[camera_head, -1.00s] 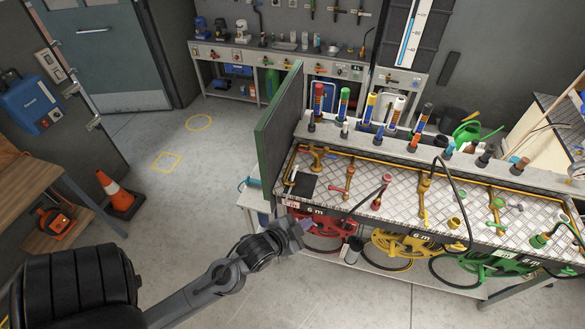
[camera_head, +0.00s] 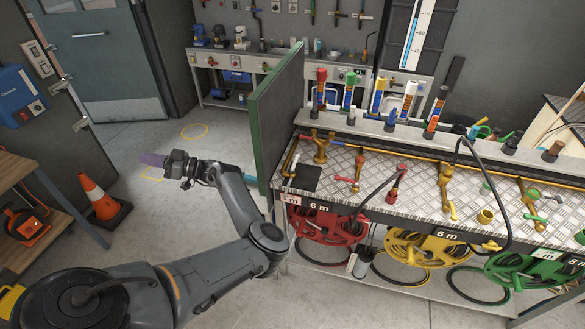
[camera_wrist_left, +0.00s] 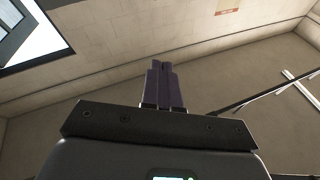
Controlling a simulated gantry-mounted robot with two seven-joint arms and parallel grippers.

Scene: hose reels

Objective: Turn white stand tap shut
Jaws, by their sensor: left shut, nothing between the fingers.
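My left gripper (camera_head: 152,159) has purple fingers and is over the floor, left of the green panel and well apart from the bench. It is shut and empty; its closed fingers also show in the left wrist view (camera_wrist_left: 163,85), against a wall. A thin white lever (camera_head: 292,158) stands at the bench's left end, beside a brass tap (camera_head: 321,147); I cannot tell whether it belongs to the white stand tap. A white-topped tube (camera_head: 408,100) stands on the back ledge. My right gripper is not in view.
A green upright panel (camera_head: 275,115) edges the bench's left end, between my gripper and the taps. Red (camera_head: 325,227), yellow (camera_head: 428,249) and green (camera_head: 525,272) hose reels hang below. An orange cone (camera_head: 98,197) stands on the floor at left.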

